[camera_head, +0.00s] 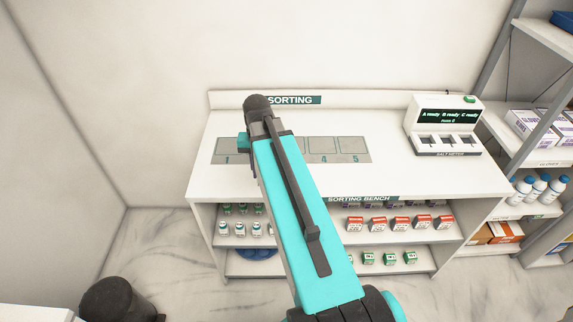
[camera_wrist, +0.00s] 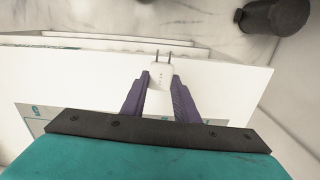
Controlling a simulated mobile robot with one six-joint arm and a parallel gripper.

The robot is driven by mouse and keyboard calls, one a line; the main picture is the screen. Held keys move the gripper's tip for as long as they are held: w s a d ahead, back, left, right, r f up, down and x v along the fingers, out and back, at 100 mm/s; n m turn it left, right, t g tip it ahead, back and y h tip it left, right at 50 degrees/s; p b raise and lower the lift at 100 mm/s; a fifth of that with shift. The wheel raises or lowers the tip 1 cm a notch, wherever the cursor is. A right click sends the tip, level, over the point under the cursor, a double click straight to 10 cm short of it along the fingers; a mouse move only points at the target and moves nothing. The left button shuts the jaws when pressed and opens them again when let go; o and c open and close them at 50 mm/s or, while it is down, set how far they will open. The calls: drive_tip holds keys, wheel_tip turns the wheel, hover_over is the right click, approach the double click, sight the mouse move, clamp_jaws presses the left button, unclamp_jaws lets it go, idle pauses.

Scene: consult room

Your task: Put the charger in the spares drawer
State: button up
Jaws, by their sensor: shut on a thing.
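The charger (camera_wrist: 161,74) is a small white block with two metal prongs pointing up the picture in the wrist view. My gripper (camera_wrist: 160,90) is shut on it, with one dark purple finger at each side. A white worktop lies behind the charger in the wrist view. In the head view my arm reaches over the sorting bench (camera_head: 400,175) and hides the gripper and the charger. I cannot make out a spares drawer in either view.
The bench has numbered squares (camera_head: 323,150), a meter (camera_head: 447,125) at its right end and stocked shelves (camera_head: 345,236) below. Shelving (camera_head: 553,45) stands at right. A dark bin (camera_head: 118,300) is on the floor at lower left. The bench's right half is mostly clear.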

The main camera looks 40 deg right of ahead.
drive_tip(key=w+a+f+n+b, duration=0.1)
drive_tip(key=a+f+n+b, duration=0.3)
drive_tip(key=a, duration=0.6)
drive_tip(key=w+a+f+n+b, duration=0.2)
drive_tip(key=a+f+n+b, duration=0.2)
drive_tip(key=a+f, duration=0.5)
drive_tip(key=shift+w+a+f+b, duration=0.2)
drive_tip(key=shift+w+a+b, duration=0.15)
drive_tip(key=shift+b, duration=0.75)
